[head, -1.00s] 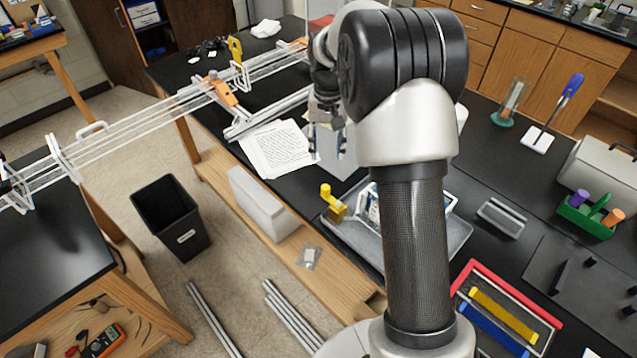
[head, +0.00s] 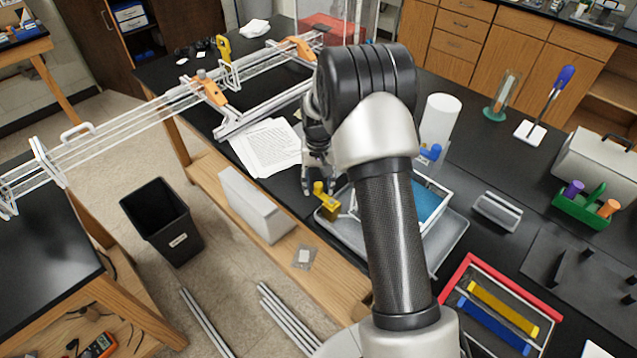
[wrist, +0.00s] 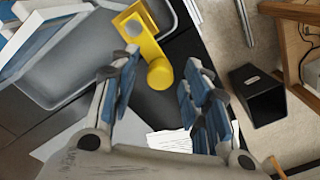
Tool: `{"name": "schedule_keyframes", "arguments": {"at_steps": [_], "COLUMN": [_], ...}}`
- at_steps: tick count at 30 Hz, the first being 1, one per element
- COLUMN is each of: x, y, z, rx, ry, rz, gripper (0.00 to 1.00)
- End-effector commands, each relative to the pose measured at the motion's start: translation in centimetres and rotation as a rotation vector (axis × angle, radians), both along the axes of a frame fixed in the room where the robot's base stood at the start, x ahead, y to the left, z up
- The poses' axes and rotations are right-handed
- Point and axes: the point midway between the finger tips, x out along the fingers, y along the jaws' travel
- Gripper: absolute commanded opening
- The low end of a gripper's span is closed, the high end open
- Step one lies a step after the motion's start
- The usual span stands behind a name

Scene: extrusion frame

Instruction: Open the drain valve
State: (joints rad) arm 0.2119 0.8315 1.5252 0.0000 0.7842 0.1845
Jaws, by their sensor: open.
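A yellow lever-like piece (head: 325,200), which looks like the drain valve, sits at the left corner of a grey tray (head: 440,258). In the wrist view the yellow piece (wrist: 148,42) is a bent bar with a round knob at its near end, beside the tray wall (wrist: 55,95). My gripper (head: 318,183) hangs just above and behind it in the head view. In the wrist view my gripper (wrist: 160,62) is open, its fingers to either side of the knob. I see no clear contact. My forearm hides part of the tray.
A white frame with a blue panel (head: 428,203) stands in the tray. A white cylinder (head: 440,118) with a blue fitting stands behind it. Papers (head: 265,147) lie left of my gripper. A black bin (head: 162,222) stands on the floor below the bench edge.

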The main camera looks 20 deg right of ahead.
Motion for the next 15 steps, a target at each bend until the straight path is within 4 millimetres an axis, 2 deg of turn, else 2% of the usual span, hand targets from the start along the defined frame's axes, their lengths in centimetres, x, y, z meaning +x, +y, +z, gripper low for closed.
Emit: {"name": "schedule_keyframes", "arguments": {"at_steps": [5, 15], "x": [-0.01, -0.01], "y": [0.00, 0.00], "z": [0.01, 0.03], "rx": [0.000, 0.000], "ry": [0.000, 0.001], "rz": [0.000, 0.000], "gripper": [0.43, 0.20]}}
